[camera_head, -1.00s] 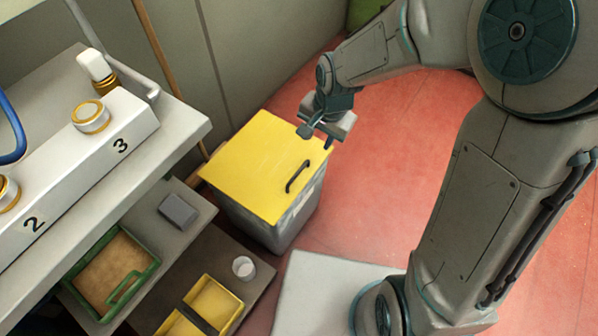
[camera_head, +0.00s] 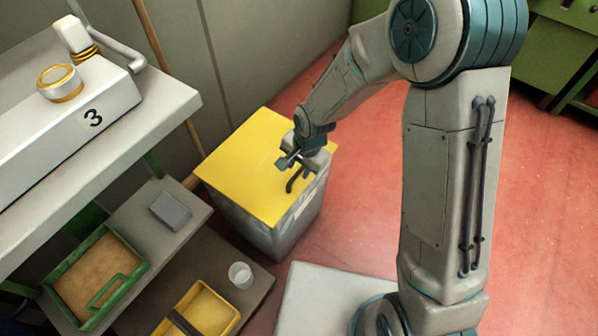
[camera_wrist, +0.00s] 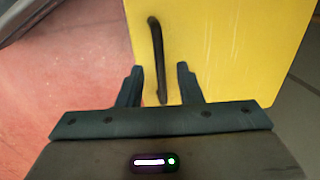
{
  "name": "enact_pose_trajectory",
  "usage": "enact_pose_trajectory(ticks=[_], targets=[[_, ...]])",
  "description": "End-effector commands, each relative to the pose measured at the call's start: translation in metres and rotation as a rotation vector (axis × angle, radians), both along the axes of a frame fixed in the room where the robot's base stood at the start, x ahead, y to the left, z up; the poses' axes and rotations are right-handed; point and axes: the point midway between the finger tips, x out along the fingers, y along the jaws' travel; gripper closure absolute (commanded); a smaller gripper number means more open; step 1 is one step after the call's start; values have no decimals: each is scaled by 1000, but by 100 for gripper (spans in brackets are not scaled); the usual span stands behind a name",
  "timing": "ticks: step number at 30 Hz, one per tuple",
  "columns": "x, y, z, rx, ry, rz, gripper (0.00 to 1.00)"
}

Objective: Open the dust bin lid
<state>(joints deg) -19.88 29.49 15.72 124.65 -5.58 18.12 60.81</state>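The dust bin (camera_head: 289,225) is a grey box on the red floor with a flat yellow lid (camera_head: 243,165), which lies closed. A dark bar handle (camera_head: 297,180) is on the lid near its right edge. My gripper (camera_head: 287,164) is over the lid beside the handle in the head view. In the wrist view my gripper (camera_wrist: 158,75) is open, its two fingers apart. The handle (camera_wrist: 157,60) shows beyond and between the fingertips, with the yellow lid (camera_wrist: 225,45) around it. I cannot tell how high the fingers are above the lid.
A grey workbench (camera_head: 165,122) with a numbered block (camera_head: 60,130) stands at the left. Lower shelves hold a green-rimmed tray (camera_head: 95,275), a grey block (camera_head: 171,211), a white cup (camera_head: 240,275) and a yellow tray (camera_head: 210,310). Red floor right of the bin is clear.

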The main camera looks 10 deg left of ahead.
Motion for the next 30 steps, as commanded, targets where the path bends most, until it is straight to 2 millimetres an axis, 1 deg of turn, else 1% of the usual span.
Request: enact_pose_trajectory(ticks=[1,4,14,18,26,30], targets=[[0,1,-8,0,0,0,67],[1,2,-14,0,0,-1,67],[1,3,-15,0,0,-1,67],[1,3,-15,0,0,-1,100],[2,2,-12,-5,2,-3,100],[7,-1,-2,-30,11,-15,100]])
